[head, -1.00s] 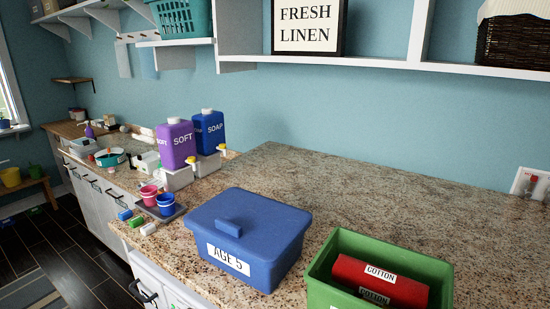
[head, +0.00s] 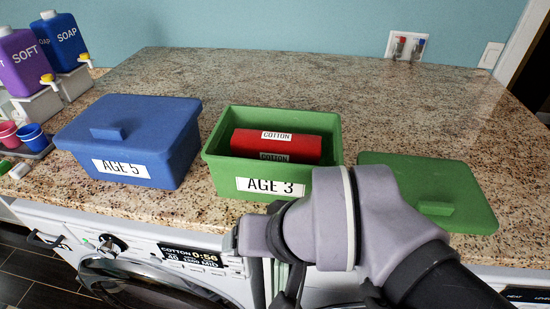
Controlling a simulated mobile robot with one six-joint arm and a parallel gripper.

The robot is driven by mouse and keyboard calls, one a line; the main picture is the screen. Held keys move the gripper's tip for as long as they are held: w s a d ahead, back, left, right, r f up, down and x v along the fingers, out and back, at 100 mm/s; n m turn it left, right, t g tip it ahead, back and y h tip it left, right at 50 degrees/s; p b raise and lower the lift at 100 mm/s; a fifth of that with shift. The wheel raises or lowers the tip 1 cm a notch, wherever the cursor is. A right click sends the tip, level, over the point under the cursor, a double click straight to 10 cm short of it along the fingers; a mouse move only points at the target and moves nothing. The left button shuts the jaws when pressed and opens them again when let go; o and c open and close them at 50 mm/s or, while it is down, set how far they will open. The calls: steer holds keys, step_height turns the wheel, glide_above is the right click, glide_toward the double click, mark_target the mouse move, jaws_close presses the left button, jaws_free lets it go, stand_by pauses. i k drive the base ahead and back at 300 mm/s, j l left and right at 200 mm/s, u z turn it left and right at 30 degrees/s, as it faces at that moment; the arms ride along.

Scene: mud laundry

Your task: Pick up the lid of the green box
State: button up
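The green box (head: 222,178), labelled AGE 3, stands open on the granite counter. A red bundle (head: 277,147) marked COTTON lies inside it. The green lid (head: 410,172) lies flat on the counter to the right of the box, its handle (head: 435,208) facing up near the front edge. My arm covers part of the lid's near left side. My gripper (head: 275,285) hangs below the box in the picture, in front of the washing machine, left of the lid and apart from it. Its fingers are dark and partly hidden, and their opening is unclear.
A blue lidded box (head: 150,130), labelled AGE 5, stands left of the green box. Purple (head: 20,60) and blue (head: 62,42) dispensers and small cups (head: 32,137) are farther left. A washing machine (head: 140,262) is below. The counter behind the boxes is clear.

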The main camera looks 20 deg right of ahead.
mark_target(447, 191)
steer(key=k+l+z, duration=0.15)
steer(key=z, duration=0.25)
steer(key=k+l+z, duration=0.2)
steer(key=z, duration=0.15)
steer(key=k+l+z, duration=0.15)
steer(key=z, duration=0.25)
steer(key=l, duration=0.1)
